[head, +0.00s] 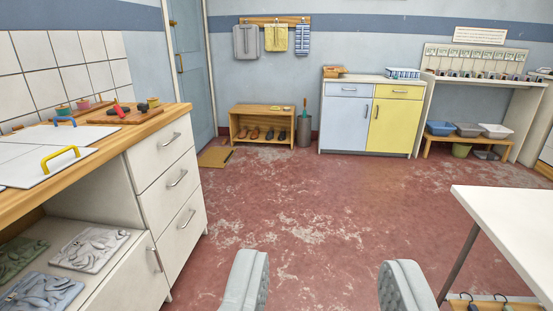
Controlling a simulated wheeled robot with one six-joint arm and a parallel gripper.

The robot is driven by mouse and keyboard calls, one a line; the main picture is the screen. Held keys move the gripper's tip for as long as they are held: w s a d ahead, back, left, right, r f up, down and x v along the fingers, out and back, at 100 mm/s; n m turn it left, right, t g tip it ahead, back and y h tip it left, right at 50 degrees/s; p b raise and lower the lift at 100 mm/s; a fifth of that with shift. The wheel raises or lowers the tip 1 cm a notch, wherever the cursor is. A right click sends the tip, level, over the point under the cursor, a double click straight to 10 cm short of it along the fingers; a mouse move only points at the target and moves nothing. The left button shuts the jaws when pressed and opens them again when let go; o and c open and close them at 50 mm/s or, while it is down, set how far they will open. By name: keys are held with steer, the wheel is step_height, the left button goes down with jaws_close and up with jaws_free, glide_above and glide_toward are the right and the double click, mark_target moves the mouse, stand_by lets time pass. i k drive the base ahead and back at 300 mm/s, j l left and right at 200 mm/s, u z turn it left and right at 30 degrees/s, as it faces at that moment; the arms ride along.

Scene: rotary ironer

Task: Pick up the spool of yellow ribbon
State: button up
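My gripper (326,283) shows at the bottom edge, its two grey padded fingers wide apart with only red floor between them. It is open and empty. Several small spools stand in a row at the back of the wooden counter (160,119) on the left: a greenish one (62,110), a pinkish one (83,104) and a further one (99,98) at the back. My gripper is well to the right of the counter and apart from the spools.
On the counter are a board (124,115) with red and black items, and white panels with a yellow handle (61,157) and a blue one. A white table (510,220) stands at right. A shoe bench (262,111) and cabinet (372,90) line the back. The middle floor is clear.

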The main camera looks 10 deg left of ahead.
mark_target(153, 102)
steer(key=i+u, duration=0.1)
steer(key=i, duration=1.55)
steer(key=i+u, duration=0.35)
steer(key=i, duration=0.4)
steer(key=i+l+u, duration=0.3)
steer(key=i, duration=0.45)
steer(key=i+j+u, duration=0.45)
steer(key=i, duration=0.15)
